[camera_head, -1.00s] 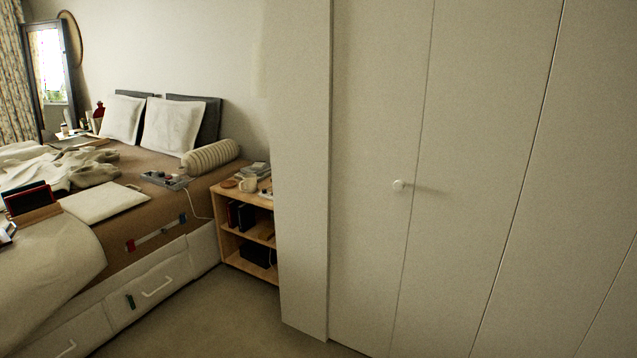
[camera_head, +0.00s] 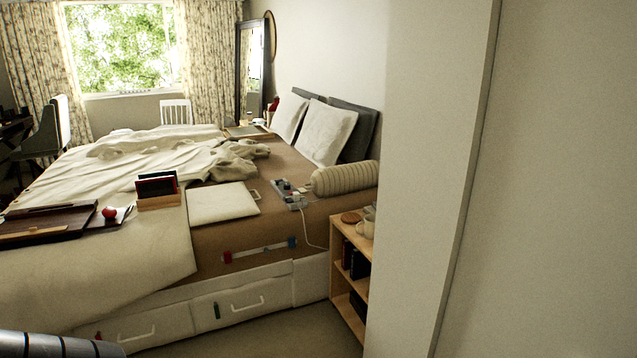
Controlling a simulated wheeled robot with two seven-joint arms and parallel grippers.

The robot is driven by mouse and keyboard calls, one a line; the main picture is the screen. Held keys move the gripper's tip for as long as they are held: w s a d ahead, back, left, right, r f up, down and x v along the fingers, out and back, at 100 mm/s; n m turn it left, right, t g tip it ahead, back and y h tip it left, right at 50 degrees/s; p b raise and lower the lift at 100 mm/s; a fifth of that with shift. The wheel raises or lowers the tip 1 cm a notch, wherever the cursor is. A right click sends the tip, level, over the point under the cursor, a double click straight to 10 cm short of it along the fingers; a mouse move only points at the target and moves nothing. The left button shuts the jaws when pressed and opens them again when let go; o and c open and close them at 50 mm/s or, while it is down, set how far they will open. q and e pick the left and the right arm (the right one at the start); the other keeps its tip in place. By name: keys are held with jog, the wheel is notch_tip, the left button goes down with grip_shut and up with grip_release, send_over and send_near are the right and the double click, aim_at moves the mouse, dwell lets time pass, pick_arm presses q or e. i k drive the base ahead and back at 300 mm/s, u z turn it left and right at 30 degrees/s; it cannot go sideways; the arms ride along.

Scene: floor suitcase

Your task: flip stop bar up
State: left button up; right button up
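A thin pale bar (camera_head: 258,250), which looks like the stop bar, lies along the side of the bed above the drawers. It has a red piece (camera_head: 227,257) at its left end and a blue piece (camera_head: 292,243) at its right end. It runs nearly level, close to the brown mattress side. A small green piece (camera_head: 217,310) is on the drawer front below. Neither of my grippers is in view. Only a grey rounded link, probably of my arm, shows at the bottom left corner.
The bed's drawers (camera_head: 246,301) have white handles. A wooden shelf unit (camera_head: 349,283) stands right of the bed, beside a white wall edge (camera_head: 425,180). A power strip (camera_head: 288,194) and a dark tray (camera_head: 48,222) lie on the bed. Some floor (camera_head: 290,335) is clear in front.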

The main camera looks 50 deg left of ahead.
aim_at(33, 231)
jog(key=u, duration=2.85)
jog(key=i, duration=3)
jog(key=z, duration=0.15)
